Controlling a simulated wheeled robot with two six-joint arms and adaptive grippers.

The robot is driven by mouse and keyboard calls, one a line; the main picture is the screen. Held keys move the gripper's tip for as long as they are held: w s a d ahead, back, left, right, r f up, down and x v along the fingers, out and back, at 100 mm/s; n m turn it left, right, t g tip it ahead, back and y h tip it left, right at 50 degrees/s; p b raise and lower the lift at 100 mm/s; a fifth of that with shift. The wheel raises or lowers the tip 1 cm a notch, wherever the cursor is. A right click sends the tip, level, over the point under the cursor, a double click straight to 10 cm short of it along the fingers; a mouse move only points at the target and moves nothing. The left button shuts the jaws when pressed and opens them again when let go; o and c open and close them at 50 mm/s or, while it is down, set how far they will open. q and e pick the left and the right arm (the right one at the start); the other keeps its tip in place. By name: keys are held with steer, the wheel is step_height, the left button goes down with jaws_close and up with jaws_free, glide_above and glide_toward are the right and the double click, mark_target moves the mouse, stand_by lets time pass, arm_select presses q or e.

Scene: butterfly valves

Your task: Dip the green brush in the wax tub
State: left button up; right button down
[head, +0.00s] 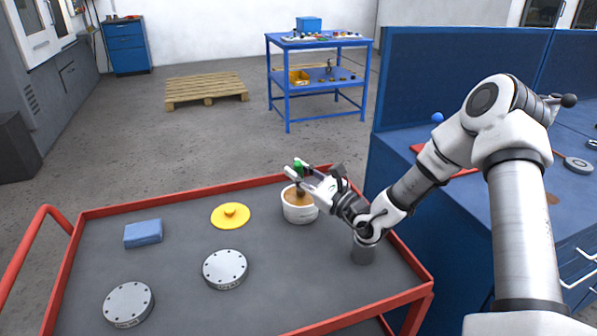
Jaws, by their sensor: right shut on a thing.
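The wax tub (299,212) is a white round tub with brown wax inside. It stands at the far right part of the cart top. My right gripper (297,171) is over the tub, shut on the green brush (299,165). The green part of the brush shows above the fingers, and a brown lower part shows at the tub's mouth. The brush's tip is hidden, so how deep it reaches into the wax cannot be told. My left gripper does not show.
On the red-rimmed cart (185,260) are a yellow lid (231,216), a blue block (143,233), two grey flanged discs (225,269) and a grey cylinder (362,251) beside my right wrist. A blue workbench (400,165) stands close on the right. The cart's middle is partly clear.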

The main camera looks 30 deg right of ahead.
steer(key=shift+f, duration=0.1)
step_height(320, 180, up, 7)
steer(key=p, duration=0.5)
stand_by(0.4)
stand_by(0.6)
